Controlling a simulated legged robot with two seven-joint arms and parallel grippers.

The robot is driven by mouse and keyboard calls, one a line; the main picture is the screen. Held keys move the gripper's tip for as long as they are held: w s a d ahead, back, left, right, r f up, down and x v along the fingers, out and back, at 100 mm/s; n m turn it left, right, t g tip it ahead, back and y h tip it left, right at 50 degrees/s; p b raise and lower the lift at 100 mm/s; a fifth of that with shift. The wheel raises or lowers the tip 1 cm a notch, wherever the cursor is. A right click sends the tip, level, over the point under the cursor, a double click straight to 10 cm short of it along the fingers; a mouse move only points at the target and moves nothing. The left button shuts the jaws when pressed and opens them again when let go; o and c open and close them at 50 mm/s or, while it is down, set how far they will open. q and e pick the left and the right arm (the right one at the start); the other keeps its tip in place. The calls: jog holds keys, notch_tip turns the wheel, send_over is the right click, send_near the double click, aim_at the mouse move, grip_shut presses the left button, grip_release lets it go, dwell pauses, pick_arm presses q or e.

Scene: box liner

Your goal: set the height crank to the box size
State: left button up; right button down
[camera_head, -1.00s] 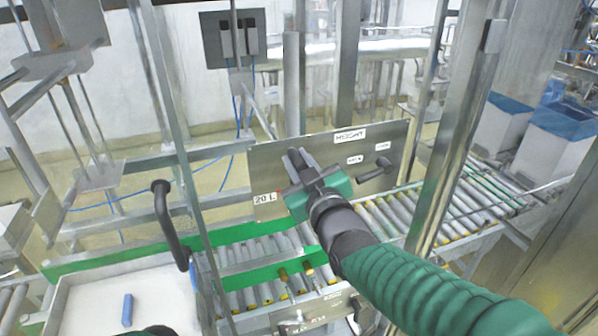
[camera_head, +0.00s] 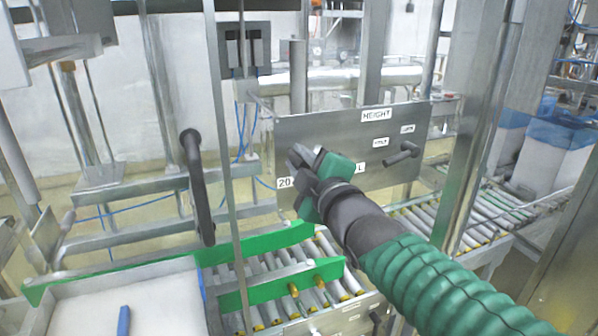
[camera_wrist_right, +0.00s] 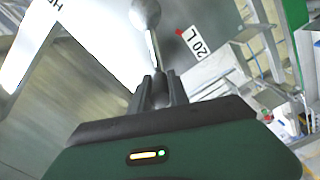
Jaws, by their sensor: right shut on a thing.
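The metal panel (camera_head: 340,150) carries a HEIGHT label (camera_head: 376,115) and a 20 L label (camera_head: 285,182) at its lower left. A second label is mostly hidden behind my gripper, with only an "L" showing. My right gripper (camera_head: 305,160) is in front of the panel's left part, close to the 20 L label. In the right wrist view its fingers (camera_wrist_right: 156,90) are shut on the silver height crank (camera_wrist_right: 152,45), whose rounded end is at the top. The 20 L label (camera_wrist_right: 201,46) with a red mark lies just right of the crank. My left gripper is out of view.
A second black handle (camera_head: 403,154) with small unreadable labels is on the panel's right. Rollers (camera_head: 320,290) and green rails (camera_head: 280,285) run below. A metal post (camera_head: 488,130) stands right of the panel. A dark curved handle (camera_head: 196,190) is at left.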

jog(key=shift+a+f+b, duration=0.1)
jog(key=shift+f+b, duration=0.1)
jog(key=shift+b, duration=0.1)
jog(key=shift+n, duration=0.3)
jog(key=c, duration=1.7)
grip_release()
jog(key=o, duration=0.3)
jog(key=shift+o, duration=0.7)
jog(key=shift+w+a+f, duration=0.1)
jog(key=shift+w, duration=0.2)
jog(key=shift+s, duration=0.15)
